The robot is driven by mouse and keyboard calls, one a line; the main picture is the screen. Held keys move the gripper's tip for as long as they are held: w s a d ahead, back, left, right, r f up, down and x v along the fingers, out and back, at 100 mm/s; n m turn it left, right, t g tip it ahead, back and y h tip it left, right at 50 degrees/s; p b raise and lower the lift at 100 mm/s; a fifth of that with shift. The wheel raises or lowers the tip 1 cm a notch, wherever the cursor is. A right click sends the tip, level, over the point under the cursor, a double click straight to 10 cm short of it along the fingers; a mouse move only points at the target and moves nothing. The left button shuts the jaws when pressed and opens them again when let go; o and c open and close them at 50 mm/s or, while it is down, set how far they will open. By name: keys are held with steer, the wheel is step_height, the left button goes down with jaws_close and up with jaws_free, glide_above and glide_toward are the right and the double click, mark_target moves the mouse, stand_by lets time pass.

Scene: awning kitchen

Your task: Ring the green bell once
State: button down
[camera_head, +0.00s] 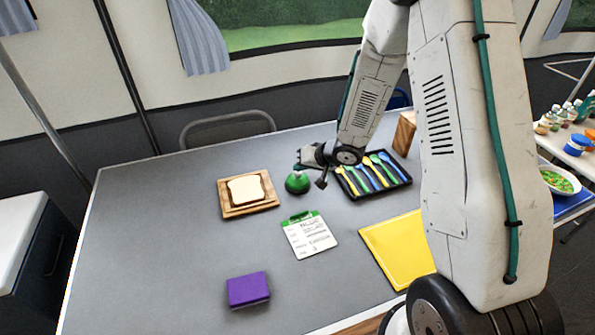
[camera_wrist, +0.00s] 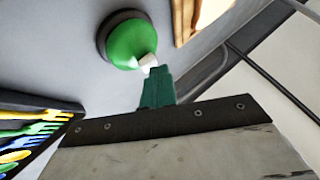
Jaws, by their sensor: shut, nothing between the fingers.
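The green bell (camera_head: 297,183) stands on the grey table, between the wooden board with bread and the black cutlery tray. It is a green dome on a dark base. In the wrist view the bell (camera_wrist: 126,42) is at the upper middle. My gripper (camera_head: 301,164) is just above the bell in the head view. In the wrist view my gripper (camera_wrist: 150,66) is shut and empty, its pale tip overlapping the edge of the dome. Whether the tip touches the bell or hovers over it, I cannot tell.
The bread board (camera_head: 264,206) lies left of the bell. The cutlery tray (camera_head: 396,184) lies close on its right. A clipboard (camera_head: 309,236), a purple block (camera_head: 248,290) and a yellow mat (camera_head: 394,249) lie nearer. The table's left side is clear.

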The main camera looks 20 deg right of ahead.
mark_target(301, 173)
steer(key=shift+r, duration=0.1)
stand_by(0.3)
steer(key=shift+r, duration=0.8)
steer(key=shift+r, duration=0.1)
steer(key=shift+r, duration=2.4)
